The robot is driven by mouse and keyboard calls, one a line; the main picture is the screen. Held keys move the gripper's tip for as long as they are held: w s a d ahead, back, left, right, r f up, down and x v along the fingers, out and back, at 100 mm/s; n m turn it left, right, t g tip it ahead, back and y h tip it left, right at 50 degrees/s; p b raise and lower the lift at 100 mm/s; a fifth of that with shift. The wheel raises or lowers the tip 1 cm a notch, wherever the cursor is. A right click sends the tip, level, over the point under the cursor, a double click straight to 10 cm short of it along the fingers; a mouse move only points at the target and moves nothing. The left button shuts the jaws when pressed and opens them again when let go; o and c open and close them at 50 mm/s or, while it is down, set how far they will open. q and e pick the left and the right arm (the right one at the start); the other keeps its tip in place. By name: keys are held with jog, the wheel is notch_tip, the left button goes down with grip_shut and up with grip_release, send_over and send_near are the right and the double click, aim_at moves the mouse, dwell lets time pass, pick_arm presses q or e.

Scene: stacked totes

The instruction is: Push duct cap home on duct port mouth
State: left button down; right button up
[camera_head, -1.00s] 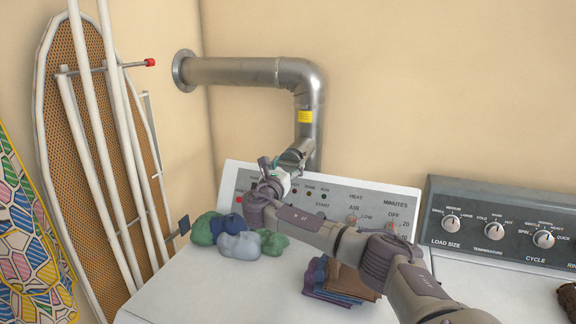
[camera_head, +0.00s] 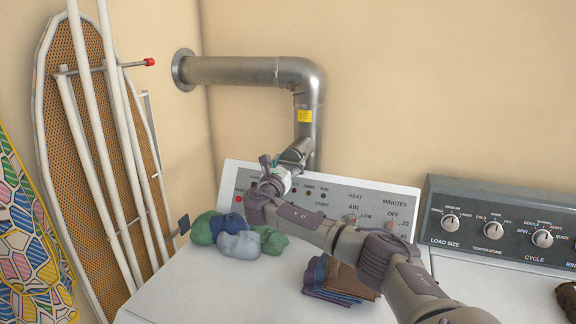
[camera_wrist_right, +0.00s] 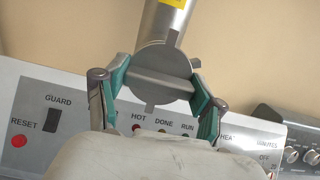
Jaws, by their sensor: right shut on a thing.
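The duct port is a short metal stub (camera_head: 297,152) that branches off the vertical duct behind the dryer panel. It also shows in the right wrist view (camera_wrist_right: 165,25). The duct cap (camera_wrist_right: 158,82) is a round grey disc with small tabs at its edge and a raised bar across its face. My right gripper (camera_head: 277,170) is shut on the cap, with a teal-padded finger on each side. The cap lies in front of the port mouth, lined up with the stub and apparently against it. I cannot tell how far on it sits. My left gripper is not in view.
The dryer's control panel (camera_head: 335,197) stands just below and behind my right gripper. Crumpled clothes (camera_head: 239,245) and a folded stack (camera_head: 325,284) lie on the dryer top. An ironing board (camera_head: 75,130) leans at left. A second machine's panel (camera_head: 500,225) is at right.

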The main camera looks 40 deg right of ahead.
jog(key=shift+w+d, duration=0.2)
jog(key=shift+d, duration=0.15)
jog(key=o, duration=1.3)
jog(key=shift+d, duration=0.1)
jog(key=shift+o, duration=0.2)
jog(key=v, duration=1.2)
